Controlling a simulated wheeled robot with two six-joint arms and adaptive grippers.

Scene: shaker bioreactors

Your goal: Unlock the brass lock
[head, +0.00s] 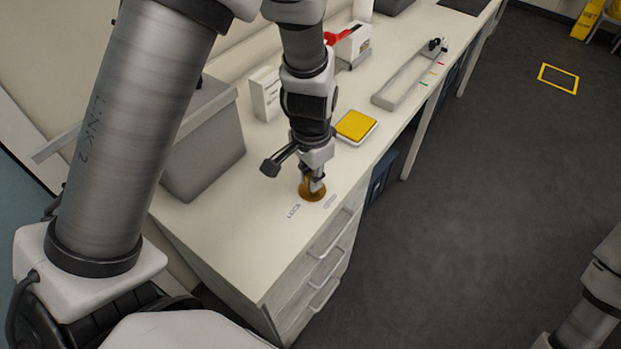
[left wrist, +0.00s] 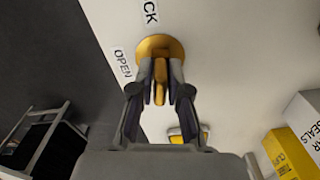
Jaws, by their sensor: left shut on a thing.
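The brass lock (head: 306,195) is a round golden disc set on the cream worktop near its front edge. In the left wrist view the disc (left wrist: 160,45) has a raised golden bar (left wrist: 160,78) that runs up and down the picture. My left gripper (head: 317,184) points down at the lock and is shut on this bar, one finger on each side; it fills the lower middle of the left wrist view (left wrist: 160,90). An OPEN label (left wrist: 122,63) lies left of the disc, and a partly cut-off label ending in CK (left wrist: 150,11) lies above it. My right gripper is out of view.
A yellow-topped pad (head: 356,125) lies just behind the lock. A grey box (head: 205,145) stands to the left, and a white box (head: 265,95) farther back. A long grey tray (head: 408,80) lies at the back right. Drawers (head: 322,270) with handles are below the worktop edge.

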